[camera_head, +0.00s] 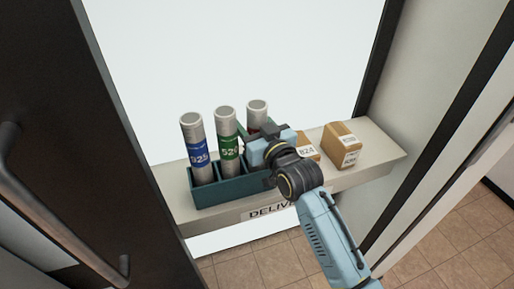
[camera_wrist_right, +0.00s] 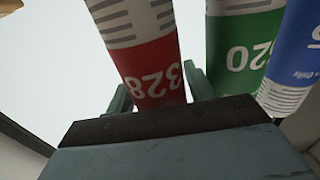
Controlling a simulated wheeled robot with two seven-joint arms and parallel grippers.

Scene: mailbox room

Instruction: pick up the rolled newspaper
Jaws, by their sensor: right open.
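Three rolled newspapers stand upright in a dark teal holder (camera_head: 230,189) on the shelf. The left roll has a blue band (camera_head: 198,154), the middle one a green band (camera_head: 228,146), and the right one a red band, mostly hidden by my gripper, its top (camera_head: 257,108) showing. My right gripper (camera_head: 257,133) is at the red-banded roll. In the right wrist view the red-banded roll (camera_wrist_right: 150,65), marked 328, stands between the open fingers (camera_wrist_right: 160,90). I cannot tell whether they touch it. The green roll (camera_wrist_right: 240,50) is close beside one finger. My left gripper is not in view.
The shelf (camera_head: 378,148) also holds a small box (camera_head: 342,145) and another box marked B24 (camera_head: 307,150), partly behind my right arm. A dark door with a handle (camera_head: 60,205) stands at left. A pale wall bounds the right.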

